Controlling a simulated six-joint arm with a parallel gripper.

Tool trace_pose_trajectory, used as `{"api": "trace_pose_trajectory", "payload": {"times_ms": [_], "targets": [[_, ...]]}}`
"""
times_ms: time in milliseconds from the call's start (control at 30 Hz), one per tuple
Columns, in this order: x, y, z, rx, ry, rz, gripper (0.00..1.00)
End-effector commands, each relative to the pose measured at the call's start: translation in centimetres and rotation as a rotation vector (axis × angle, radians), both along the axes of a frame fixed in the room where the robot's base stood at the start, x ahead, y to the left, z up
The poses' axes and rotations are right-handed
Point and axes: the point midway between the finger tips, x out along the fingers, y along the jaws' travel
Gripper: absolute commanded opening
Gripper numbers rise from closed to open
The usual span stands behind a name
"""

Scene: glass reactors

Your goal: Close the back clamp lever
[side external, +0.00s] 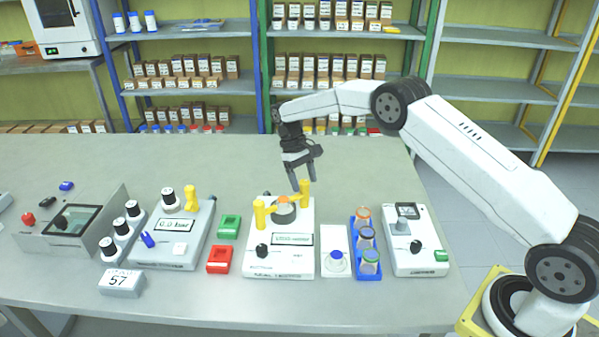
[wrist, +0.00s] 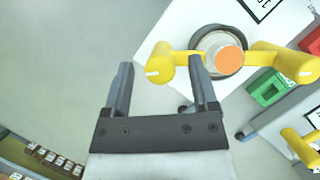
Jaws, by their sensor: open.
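The back clamp lever (side external: 304,194) is yellow and stands upright at the back right of the vessel (side external: 285,213) on the white middle device (side external: 279,264). In the wrist view the back lever (wrist: 164,64) lies between my fingertips. The front clamp lever (side external: 260,214), also yellow, stands upright at the vessel's front left; in the wrist view the front lever (wrist: 285,62) is to the right. My gripper (side external: 303,184) is open just above and around the back lever's top; contact cannot be told. The wrist view shows my gripper (wrist: 161,66) with its fingers apart.
Red (side external: 220,260) and green (side external: 230,226) blocks lie left of the device. A blue rack (side external: 364,246) with capped jars and another white device (side external: 415,240) stand to the right. The table behind the devices is clear.

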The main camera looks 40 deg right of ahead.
Motion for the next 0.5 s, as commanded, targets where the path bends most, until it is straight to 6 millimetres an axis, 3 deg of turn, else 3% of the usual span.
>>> {"api": "trace_pose_trajectory", "payload": {"times_ms": [500], "targets": [[1.6, 0.0, 3.8, 0.000, -0.002, 0.000, 0.75]]}}
